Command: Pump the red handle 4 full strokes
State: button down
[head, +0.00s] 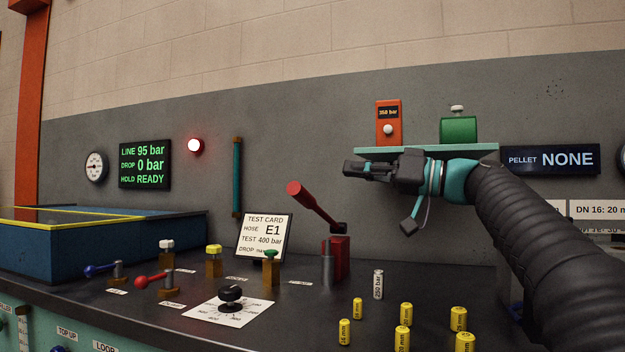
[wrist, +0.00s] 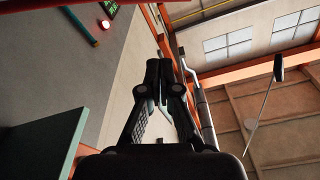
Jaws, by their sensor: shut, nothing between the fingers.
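The red pump handle (head: 313,204) slants up to the left from its red pump block (head: 336,260) on the dark bench. Its thick red grip end is at the upper left. My gripper (head: 349,170) is shut and empty. In the head view it is above and to the right of the handle's grip end, apart from it, just below the teal shelf. In the wrist view my shut fingers (wrist: 158,65) point up the picture with nothing held.
The teal shelf (head: 424,149) above my gripper bears an orange box (head: 389,123) and a green canister (head: 459,130). The test card (head: 264,236) stands left of the pump. Several yellow pellets (head: 405,313) and a grey cylinder (head: 378,284) stand at front right. The display (head: 145,164) reads LINE 95 bar.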

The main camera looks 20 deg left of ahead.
jog(key=a, duration=0.3)
jog(key=w+a+r+p, duration=0.1)
jog(key=a, duration=0.2)
jog(key=a+p, duration=0.1)
jog(key=a, duration=0.2)
jog(key=shift+w+a+r, duration=0.1)
jog(key=shift+w+r, duration=0.1)
jog(key=shift+s+f+b, duration=0.25)
jog(key=shift+f+b, duration=0.25)
jog(key=shift+f, duration=0.35)
jog(key=shift+s+d+f+b, duration=0.1)
jog(key=shift+s+f+b, duration=0.15)
jog(key=shift+f, duration=0.3)
jog(key=shift+s+d+f+b, duration=0.1)
jog(key=shift+s+f+b, duration=0.1)
jog(key=shift+f, duration=0.35)
